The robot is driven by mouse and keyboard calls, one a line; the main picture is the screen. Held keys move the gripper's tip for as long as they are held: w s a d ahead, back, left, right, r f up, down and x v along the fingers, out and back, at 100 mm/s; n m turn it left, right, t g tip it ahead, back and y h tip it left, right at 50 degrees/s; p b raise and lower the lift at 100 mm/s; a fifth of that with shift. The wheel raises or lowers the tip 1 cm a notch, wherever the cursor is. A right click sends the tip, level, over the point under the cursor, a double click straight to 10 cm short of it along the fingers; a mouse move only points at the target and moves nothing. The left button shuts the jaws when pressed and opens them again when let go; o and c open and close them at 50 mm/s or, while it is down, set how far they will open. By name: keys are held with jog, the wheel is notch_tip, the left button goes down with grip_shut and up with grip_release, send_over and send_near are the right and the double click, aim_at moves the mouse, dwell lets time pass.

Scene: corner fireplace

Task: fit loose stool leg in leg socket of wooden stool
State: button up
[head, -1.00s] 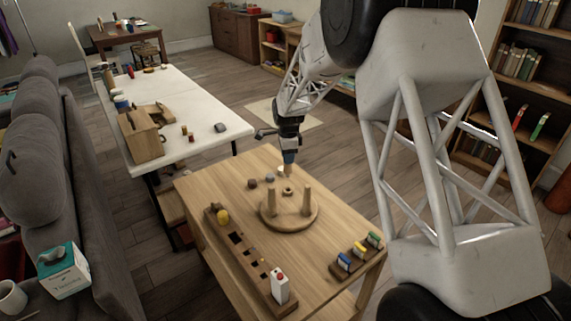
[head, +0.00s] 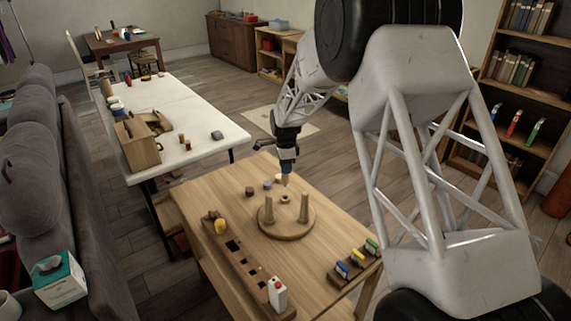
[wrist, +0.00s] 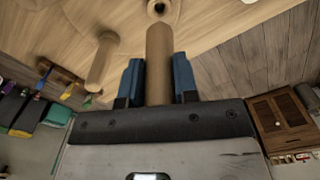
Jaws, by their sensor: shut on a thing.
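The wooden stool (head: 287,232) lies seat down on the near table, with two upright legs (head: 269,207) fixed in it. A round leg socket (head: 286,198) with a dark hole is on its far side; it also shows at the top of the wrist view (wrist: 157,8). My gripper (head: 286,172) is just beyond and above the socket. In the wrist view its blue fingers (wrist: 158,82) are shut on the loose stool leg (wrist: 158,55). The leg's far end points toward the socket; the gap between them is hard to judge.
A wooden block with square holes (head: 248,270) and a small rack (head: 355,262) stand toward the table's near side. Two small round pieces (head: 258,187) lie left of my gripper.

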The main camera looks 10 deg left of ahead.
aim_at(285, 181)
jog(key=shift+f, duration=2.45)
jog(key=shift+f, duration=1.35)
dwell(0.8)
jog(key=o, duration=0.9)
jog(key=shift+o, duration=0.2)
jog(key=shift+r, duration=0.1)
jog(key=shift+r, duration=3.85)
